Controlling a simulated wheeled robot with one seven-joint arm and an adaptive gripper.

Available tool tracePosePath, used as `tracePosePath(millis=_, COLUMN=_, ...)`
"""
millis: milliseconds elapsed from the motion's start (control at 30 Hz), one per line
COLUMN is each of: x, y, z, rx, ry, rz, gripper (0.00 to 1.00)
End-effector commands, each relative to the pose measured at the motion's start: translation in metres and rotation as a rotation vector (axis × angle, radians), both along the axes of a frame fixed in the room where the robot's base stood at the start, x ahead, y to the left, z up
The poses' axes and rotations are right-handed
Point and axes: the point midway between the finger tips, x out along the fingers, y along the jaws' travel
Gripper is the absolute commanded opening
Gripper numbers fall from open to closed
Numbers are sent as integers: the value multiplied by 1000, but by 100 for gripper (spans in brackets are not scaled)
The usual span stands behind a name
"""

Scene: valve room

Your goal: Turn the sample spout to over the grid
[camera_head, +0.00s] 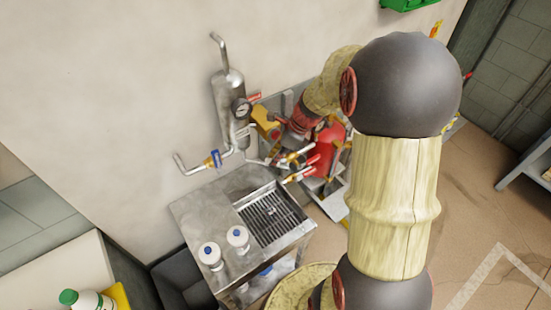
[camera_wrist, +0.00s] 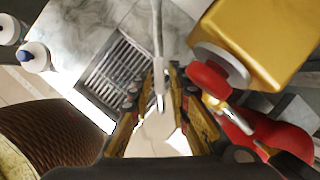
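The sample spout is a thin bare metal pipe (camera_wrist: 157,45) in the wrist view. It comes down from the top edge, and its lower end lies between the fingertips of my gripper (camera_wrist: 164,84). In the head view my gripper (camera_head: 289,161) is right of the steel cylinder's foot, and the spout is mostly hidden there. The dark slatted grid (camera_head: 270,214) is set in the steel bench. In the wrist view the grid (camera_wrist: 117,68) lies left of the spout, and the spout end is beside it.
Two white bottles (camera_head: 237,238) stand on the bench (camera_head: 190,208). A yellow box (camera_wrist: 258,40) and red parts (camera_wrist: 265,135) crowd the gripper's right.

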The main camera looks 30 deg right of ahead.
Motion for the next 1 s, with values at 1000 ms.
tracePosePath(millis=1000, x=0, y=0, z=-1, rx=-1, ry=-1, rz=1, gripper=0)
